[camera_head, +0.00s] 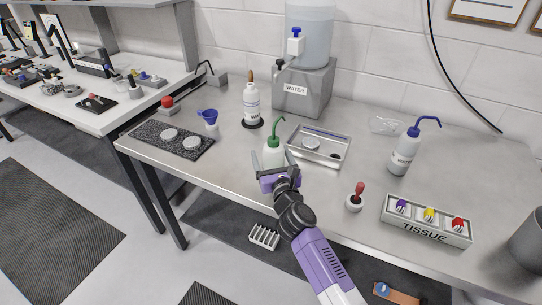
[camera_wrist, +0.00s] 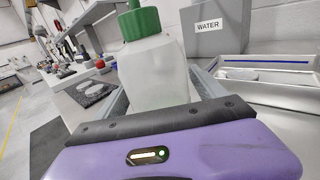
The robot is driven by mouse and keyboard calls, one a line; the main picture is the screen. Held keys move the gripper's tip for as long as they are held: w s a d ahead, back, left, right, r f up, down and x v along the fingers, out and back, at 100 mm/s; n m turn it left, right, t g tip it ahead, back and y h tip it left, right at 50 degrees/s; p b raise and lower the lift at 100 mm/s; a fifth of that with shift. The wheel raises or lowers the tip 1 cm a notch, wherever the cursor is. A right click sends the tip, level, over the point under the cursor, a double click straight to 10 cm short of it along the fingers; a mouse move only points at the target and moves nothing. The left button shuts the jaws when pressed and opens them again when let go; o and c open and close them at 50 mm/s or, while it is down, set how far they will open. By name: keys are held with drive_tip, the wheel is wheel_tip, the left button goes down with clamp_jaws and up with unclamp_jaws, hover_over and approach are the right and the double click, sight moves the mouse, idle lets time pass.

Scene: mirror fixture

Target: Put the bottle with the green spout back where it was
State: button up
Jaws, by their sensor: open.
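The bottle with the green spout (camera_head: 272,152) stands upright near the front edge of the table, left of the metal tray. Its white body and green cap (camera_wrist: 140,24) fill the middle of the wrist view. My gripper (camera_head: 278,168) is open, with its fingers on either side of the bottle's body. I cannot tell whether the fingers touch it. The bottle's base is hidden behind my gripper. A dark round pad (camera_head: 245,124) lies under the white bottle with the brown tip (camera_head: 251,104), farther back.
The metal tray (camera_head: 345,149) holding a dish sits just right of the bottle. A blue-spout bottle (camera_head: 403,152), a red-handled stamp (camera_head: 356,197) and a tissue box (camera_head: 427,222) stand farther right. A dark mat (camera_head: 150,133) with discs and a blue funnel (camera_head: 208,116) are left.

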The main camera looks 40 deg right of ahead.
drive_tip(key=v, duration=1.2)
drive_tip(key=s+a+r+m+y, duration=0.1)
drive_tip(key=s+a+m+y, duration=0.2)
drive_tip(key=s+a+m, duration=0.3)
drive_tip(key=s+a+r+m+y, duration=0.1)
drive_tip(key=s+a+m+y, duration=0.2)
drive_tip(key=s+m, duration=1.1)
drive_tip(key=s+a+r+m+y, duration=0.1)
drive_tip(key=s+a+m+y, duration=0.2)
drive_tip(key=s+a+m, duration=0.7)
drive_tip(key=shift+s+r+g, duration=0.2)
drive_tip(key=shift+s+g, duration=0.2)
drive_tip(key=shift+s, duration=0.65)
